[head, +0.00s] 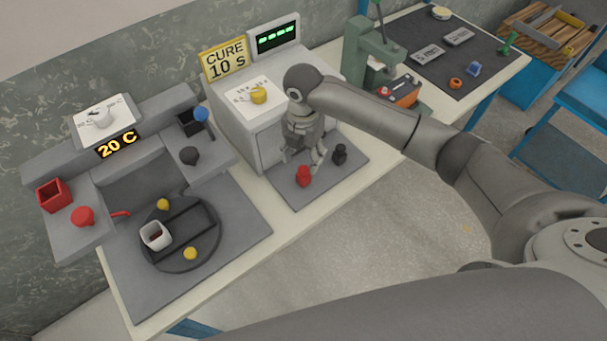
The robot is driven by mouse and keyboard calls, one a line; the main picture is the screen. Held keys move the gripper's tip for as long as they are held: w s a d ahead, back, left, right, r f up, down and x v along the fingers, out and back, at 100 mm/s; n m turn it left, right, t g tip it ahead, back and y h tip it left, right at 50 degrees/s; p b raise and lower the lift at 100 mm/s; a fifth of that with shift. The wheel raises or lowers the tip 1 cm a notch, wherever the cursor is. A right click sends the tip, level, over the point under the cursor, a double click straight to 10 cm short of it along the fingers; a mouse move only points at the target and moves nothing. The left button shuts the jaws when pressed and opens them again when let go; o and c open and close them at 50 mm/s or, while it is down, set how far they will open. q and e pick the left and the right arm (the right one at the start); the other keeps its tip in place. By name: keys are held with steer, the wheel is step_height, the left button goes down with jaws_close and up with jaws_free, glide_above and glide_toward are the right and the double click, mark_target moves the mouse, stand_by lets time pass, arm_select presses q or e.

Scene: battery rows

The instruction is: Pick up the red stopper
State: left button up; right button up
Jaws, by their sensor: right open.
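The red stopper (304,176) stands on a small grey mat in front of the white cure box. My right gripper (302,162) points down just above and behind it in the picture, with its fingers apart and nothing seen between them. Whether the fingers touch the stopper cannot be told from this view. A similar black piece (340,154) stands on the same mat, just right of the fingers. My left gripper is not in view.
The white cure box (230,131) stands close behind the gripper. A green press (362,58) and a red-and-black device (400,92) are to the right. At the left, a dark round plate (180,258) carries a white cup (155,236) and yellow pieces. The mat's front is clear.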

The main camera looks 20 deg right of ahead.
mark_target(304, 169)
steer(key=f, duration=0.1)
steer(key=f+p, duration=0.1)
steer(key=f, duration=0.2)
steer(key=shift+s+f+p, duration=0.1)
steer(key=shift+s+p, duration=0.15)
steer(key=shift+p, duration=0.1)
steer(key=shift+f, duration=0.6)
steer(key=c, duration=0.9)
